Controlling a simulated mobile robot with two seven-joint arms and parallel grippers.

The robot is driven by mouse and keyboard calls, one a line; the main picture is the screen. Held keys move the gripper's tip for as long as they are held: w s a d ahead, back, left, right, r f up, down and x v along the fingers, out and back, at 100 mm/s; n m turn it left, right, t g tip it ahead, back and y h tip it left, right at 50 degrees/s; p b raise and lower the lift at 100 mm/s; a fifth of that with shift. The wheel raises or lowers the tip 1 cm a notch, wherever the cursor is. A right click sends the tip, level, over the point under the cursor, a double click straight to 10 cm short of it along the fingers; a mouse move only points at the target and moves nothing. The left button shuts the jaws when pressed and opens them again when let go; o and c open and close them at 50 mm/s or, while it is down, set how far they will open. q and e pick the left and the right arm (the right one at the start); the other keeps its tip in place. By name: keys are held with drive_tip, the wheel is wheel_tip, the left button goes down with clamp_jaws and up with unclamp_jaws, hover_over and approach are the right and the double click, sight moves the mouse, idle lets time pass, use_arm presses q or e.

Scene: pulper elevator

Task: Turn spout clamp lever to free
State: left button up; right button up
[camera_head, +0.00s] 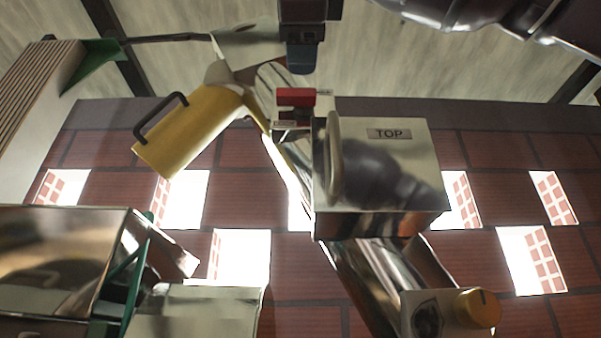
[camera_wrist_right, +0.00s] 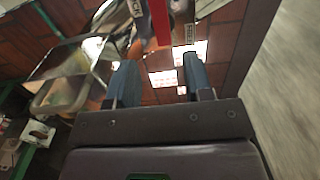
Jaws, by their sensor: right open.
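The red clamp lever (camera_head: 296,97) sits beside the metal top box, at the upper end of the yellow spout (camera_head: 190,130). In the right wrist view the red lever (camera_wrist_right: 160,22) stands beyond my fingertips, roughly in line with the gap between them. My right gripper (camera_head: 301,60) comes in from the top of the head view, just above the lever. Its two blue fingers (camera_wrist_right: 160,78) are apart, with nothing between them. My left gripper is out of view.
The metal box marked TOP (camera_head: 388,165) stands close right of the lever. A black handle (camera_head: 158,118) sticks out from the spout. A metal hopper (camera_head: 65,260) is at lower left, and an orange knob (camera_head: 478,308) at lower right. A brick wall (camera_head: 520,190) lies behind.

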sight(301, 91)
drive_tip(key=w, duration=0.1)
drive_tip(key=w+p, duration=0.1)
drive_tip(key=shift+w+r, duration=0.2)
drive_tip(key=shift+w, duration=0.1)
drive_tip(key=w+p, duration=0.1)
drive_tip(key=w, duration=0.4)
drive_tip(key=shift+f, duration=0.1)
drive_tip(key=shift+w, duration=0.25)
drive_tip(key=shift+w+p, duration=0.3)
drive_tip(key=shift+w, duration=0.5)
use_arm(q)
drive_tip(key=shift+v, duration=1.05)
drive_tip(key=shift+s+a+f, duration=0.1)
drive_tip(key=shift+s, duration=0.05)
use_arm(e)
drive_tip(key=shift+s, duration=0.1)
